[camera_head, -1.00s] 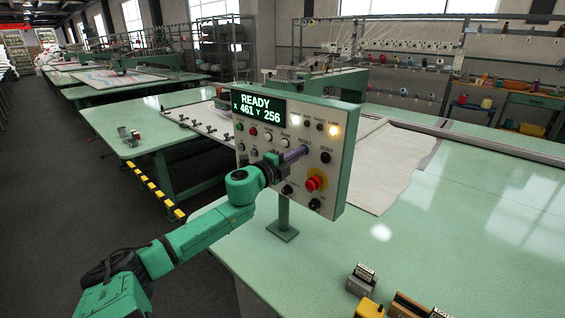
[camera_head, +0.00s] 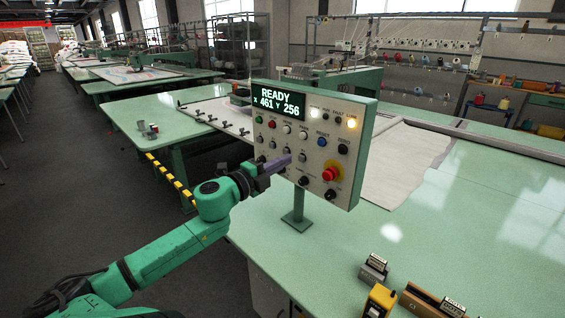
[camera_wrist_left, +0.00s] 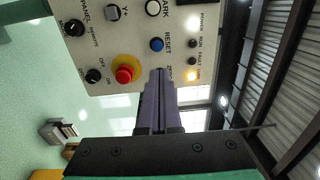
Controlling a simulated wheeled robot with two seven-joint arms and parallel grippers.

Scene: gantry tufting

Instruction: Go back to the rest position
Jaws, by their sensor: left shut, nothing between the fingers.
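The control panel (camera_head: 290,190) stands on a post on the green table. Its screen (camera_head: 276,101) reads READY, X 461 Y 256. A red emergency knob (camera_head: 330,173) and several buttons are on its face. My left gripper (camera_head: 289,159) is shut and empty in front of the lower left part of the panel; its fingers overlap some controls. My right gripper is out of view.
The green table (camera_head: 440,240) carries pale fabric (camera_head: 415,160) behind the panel. Small boxes (camera_head: 374,268) and a yellow box (camera_head: 380,300) sit near the front edge. Another green table (camera_head: 150,110) is at the left. Dark floor (camera_head: 70,150) is open at the left.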

